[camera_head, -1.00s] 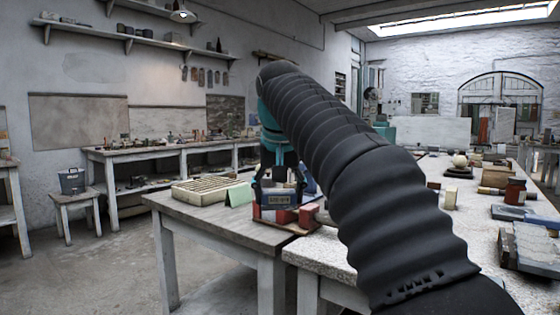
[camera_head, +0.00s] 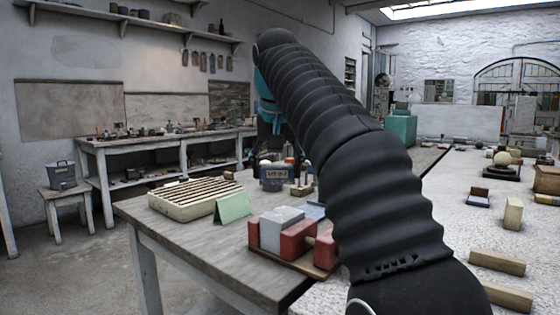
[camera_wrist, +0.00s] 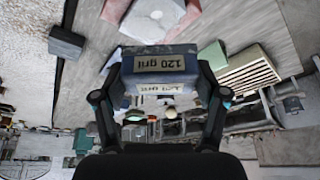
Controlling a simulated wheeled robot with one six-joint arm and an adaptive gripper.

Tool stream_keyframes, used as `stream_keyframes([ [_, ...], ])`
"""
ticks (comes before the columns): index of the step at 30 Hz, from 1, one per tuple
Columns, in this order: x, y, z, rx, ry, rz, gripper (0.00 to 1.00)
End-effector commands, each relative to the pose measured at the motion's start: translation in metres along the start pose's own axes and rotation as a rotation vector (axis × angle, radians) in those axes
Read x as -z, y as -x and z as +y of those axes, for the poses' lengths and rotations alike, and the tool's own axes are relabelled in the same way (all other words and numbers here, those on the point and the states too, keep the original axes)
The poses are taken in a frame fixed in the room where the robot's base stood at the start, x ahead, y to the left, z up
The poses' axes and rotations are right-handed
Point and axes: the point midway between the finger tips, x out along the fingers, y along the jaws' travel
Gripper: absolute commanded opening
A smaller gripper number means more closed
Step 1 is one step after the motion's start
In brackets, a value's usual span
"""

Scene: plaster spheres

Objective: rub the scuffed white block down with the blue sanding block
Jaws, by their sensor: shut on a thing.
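The scuffed white block (camera_head: 281,228) sits between the red jaws of a clamp (camera_head: 299,240) on a wooden board at the table's near edge. It also shows at the top of the wrist view (camera_wrist: 152,17). My gripper (camera_head: 277,164) is shut on the blue sanding block (camera_head: 274,184), labelled "120 grit". In the wrist view, both fingers of my gripper (camera_wrist: 160,78) grip the sides of the sanding block (camera_wrist: 160,50). In the head view the sanding block appears beyond and above the white block, apart from it. My arm hides part of the table.
A green card (camera_head: 232,208) and a cream slatted tray (camera_head: 185,207) stand left of the clamp. A small wooden item (camera_head: 302,189) is behind it.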

Motion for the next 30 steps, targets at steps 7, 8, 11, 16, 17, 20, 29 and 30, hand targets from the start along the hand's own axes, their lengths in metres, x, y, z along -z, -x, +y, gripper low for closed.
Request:
stream_keyframes([
  [7,-0.003,-0.009,0.005,-0.004,-0.008,-0.001,0.33],
  [8,-0.004,-0.012,0.005,-0.004,-0.008,-0.002,0.33],
  [11,-0.008,-0.021,0.005,-0.004,-0.007,-0.001,0.33],
  [16,-0.014,-0.036,0.004,-0.003,-0.006,-0.001,0.33],
  [17,-0.015,-0.038,0.004,-0.003,-0.006,-0.001,0.33],
  [20,-0.017,-0.042,0.004,-0.002,-0.005,0.0,0.33],
  [29,-0.025,-0.055,0.002,-0.002,-0.004,-0.001,0.33],
  [30,-0.026,-0.057,0.002,-0.002,-0.004,-0.001,0.33],
])
